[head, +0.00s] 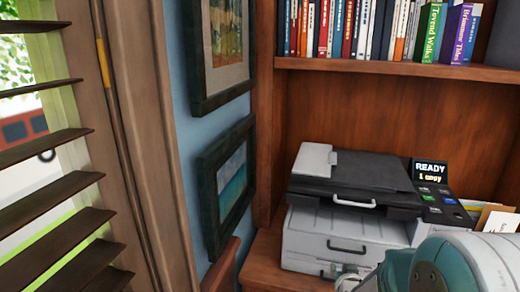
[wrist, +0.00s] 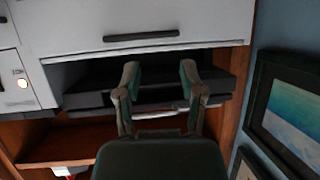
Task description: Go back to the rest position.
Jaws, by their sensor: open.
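My gripper (wrist: 160,78) is open in the wrist view, its two fingers apart with nothing between them. It points toward a grey-and-black printer (wrist: 150,28), which appears upside down there; I cannot tell the gap between them. In the head view the printer (head: 345,235) stands on a wooden surface of the bookcase, with a black lid and light drawers with handles. My arm covers the lower right of the head view; a small grey part by the lower drawer may be my gripper.
A printer panel (head: 431,172) reads "READY 1 copy". Envelopes (head: 496,217) lie at its right. A shelf of books (head: 385,30) runs above. Framed pictures (head: 224,185) hang on the blue wall left of the bookcase. A window with slatted blinds (head: 55,185) is at far left.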

